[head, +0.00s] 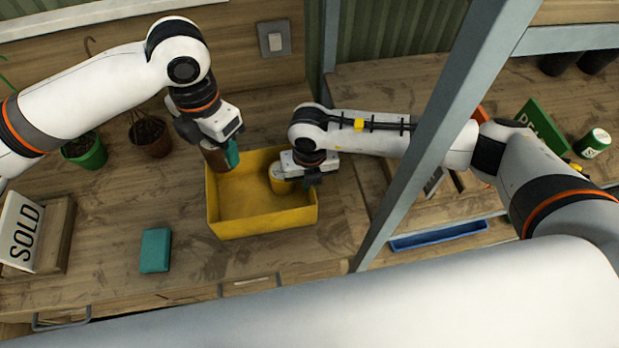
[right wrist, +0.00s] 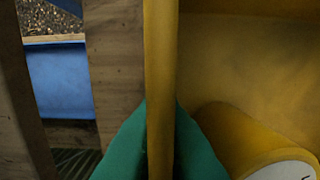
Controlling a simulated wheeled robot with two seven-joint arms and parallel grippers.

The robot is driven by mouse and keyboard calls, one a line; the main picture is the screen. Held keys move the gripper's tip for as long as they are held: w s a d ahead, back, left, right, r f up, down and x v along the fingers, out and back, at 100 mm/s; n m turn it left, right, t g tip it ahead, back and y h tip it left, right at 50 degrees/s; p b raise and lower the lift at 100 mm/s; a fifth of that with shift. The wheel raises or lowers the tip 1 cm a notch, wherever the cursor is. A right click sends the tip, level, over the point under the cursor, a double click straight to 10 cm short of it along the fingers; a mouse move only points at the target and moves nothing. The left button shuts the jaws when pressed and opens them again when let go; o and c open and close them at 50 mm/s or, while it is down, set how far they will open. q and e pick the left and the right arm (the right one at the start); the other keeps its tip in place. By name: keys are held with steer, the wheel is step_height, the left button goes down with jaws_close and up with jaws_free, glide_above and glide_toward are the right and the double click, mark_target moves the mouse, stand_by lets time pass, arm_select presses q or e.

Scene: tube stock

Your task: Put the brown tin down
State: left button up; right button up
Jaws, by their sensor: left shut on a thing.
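My left gripper (head: 222,153) is shut on the brown tin (head: 212,157), with a teal finger along the tin's right side. The tin is at the back left corner of the yellow crate (head: 262,222); I cannot tell its height over the rim. My right gripper (head: 305,180) is at the crate's right wall. In the right wrist view its teal fingers sit on both sides of the yellow wall (right wrist: 160,70), closed against it. A yellow tin (head: 281,184) stands inside the crate by that wall, partly hidden by my right gripper; it also shows in the right wrist view (right wrist: 245,140).
A teal box (head: 156,250) lies on the bench left of the crate. Potted plants (head: 150,136) stand behind, and a SOLD sign (head: 20,235) is at the left. A grey post (head: 440,130) rises right of the crate. A blue tray (head: 438,236) lies beyond the post.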

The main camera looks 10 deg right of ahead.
jaws_close()
arm_select(q)
steer(key=shift+f, duration=0.4)
step_height(320, 180, down, 12)
steer(key=n, duration=0.4)
steer(key=shift+f+n, duration=0.25)
steer(key=shift+n, duration=0.05)
glide_above(243, 204)
steer(key=shift+f, duration=2.45)
steer(key=o, duration=0.6)
steer(key=shift+f, duration=0.15)
steer(key=o, duration=0.5)
steer(key=shift+c, duration=0.2)
